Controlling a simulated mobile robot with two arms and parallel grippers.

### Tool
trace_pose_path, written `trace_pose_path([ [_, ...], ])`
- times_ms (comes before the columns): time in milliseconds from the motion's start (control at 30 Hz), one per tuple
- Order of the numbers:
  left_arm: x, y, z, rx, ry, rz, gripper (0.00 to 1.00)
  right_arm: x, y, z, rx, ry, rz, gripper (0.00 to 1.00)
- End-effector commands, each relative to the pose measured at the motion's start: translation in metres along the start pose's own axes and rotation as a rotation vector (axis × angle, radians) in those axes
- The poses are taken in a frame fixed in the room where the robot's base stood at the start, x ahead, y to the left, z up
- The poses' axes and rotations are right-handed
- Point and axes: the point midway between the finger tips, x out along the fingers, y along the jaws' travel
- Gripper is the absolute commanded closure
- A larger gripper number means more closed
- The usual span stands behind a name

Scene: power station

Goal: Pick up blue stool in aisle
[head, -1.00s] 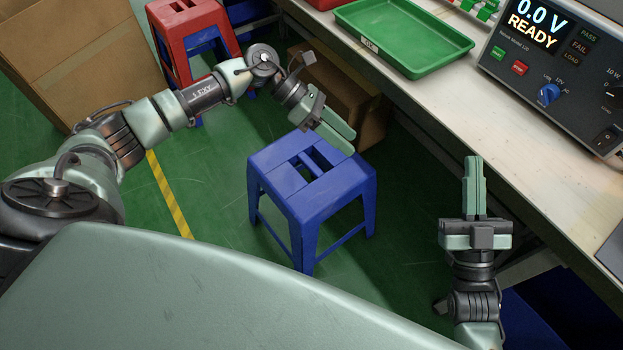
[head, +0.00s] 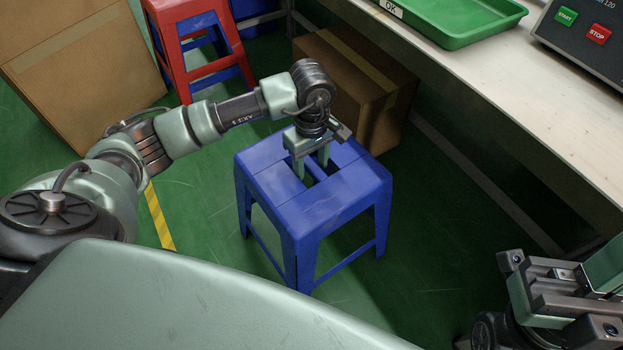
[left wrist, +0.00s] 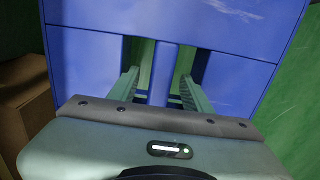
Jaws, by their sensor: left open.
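The blue stool (head: 335,200) stands upright on the green floor in the middle of the head view. Its seat has two slots with a narrow bar between them. My left gripper (head: 311,166) points down over the seat and is open, its fingers at the slots. In the left wrist view, the bar (left wrist: 163,75) of the stool runs between the two fingers (left wrist: 160,90), one at each slot, with a gap on both sides. My right gripper (head: 590,280) is at the lower right, cut off by the picture edge, away from the stool.
A cardboard box (head: 350,90) stands just behind the stool. A red stool (head: 195,45) and a large cardboard sheet or box (head: 80,65) are at the back left. The workbench (head: 530,110) with a green tray (head: 455,25) runs along the right. Floor in front of the stool is clear.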

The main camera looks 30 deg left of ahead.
Motion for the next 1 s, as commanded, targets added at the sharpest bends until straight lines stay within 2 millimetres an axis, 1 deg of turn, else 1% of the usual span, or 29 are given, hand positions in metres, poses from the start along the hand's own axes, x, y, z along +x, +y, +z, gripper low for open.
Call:
trace_pose_path([
  [33, 0.01, -0.001, 0.001, 0.0, -0.002, -0.002, 0.51, -0.005, 0.0, 0.001, 0.0, -0.001, 0.0, 1.0],
  [233, 0.041, 0.0, 0.001, -0.001, -0.004, -0.002, 0.51, -0.017, 0.0, 0.004, 0.0, -0.002, 0.0, 1.0],
  [300, 0.045, 0.0, 0.001, -0.001, -0.003, -0.001, 0.51, -0.018, 0.0, 0.004, 0.0, -0.003, 0.0, 1.0],
  [500, 0.044, 0.0, 0.001, 0.0, -0.002, 0.0, 0.51, -0.016, 0.0, 0.004, 0.0, -0.003, 0.0, 1.0],
  [533, 0.044, 0.0, 0.001, -0.001, -0.002, 0.0, 0.56, -0.016, 0.0, 0.004, 0.0, -0.003, 0.0, 1.0],
  [567, 0.044, 0.0, 0.001, -0.001, -0.002, 0.0, 0.65, -0.016, 0.0, 0.004, 0.0, -0.003, 0.0, 1.0],
  [600, 0.044, 0.0, 0.001, -0.001, -0.002, 0.0, 0.76, -0.016, 0.0, 0.004, 0.0, -0.003, 0.0, 1.0],
  [700, 0.044, 0.0, 0.001, -0.001, -0.002, 0.0, 1.0, -0.016, 0.0, 0.004, 0.0, -0.003, 0.0, 1.0],
  [1000, 0.044, 0.0, 0.0, -0.001, -0.002, 0.0, 1.0, -0.016, 0.0, 0.004, 0.0, -0.003, 0.0, 1.0],
])
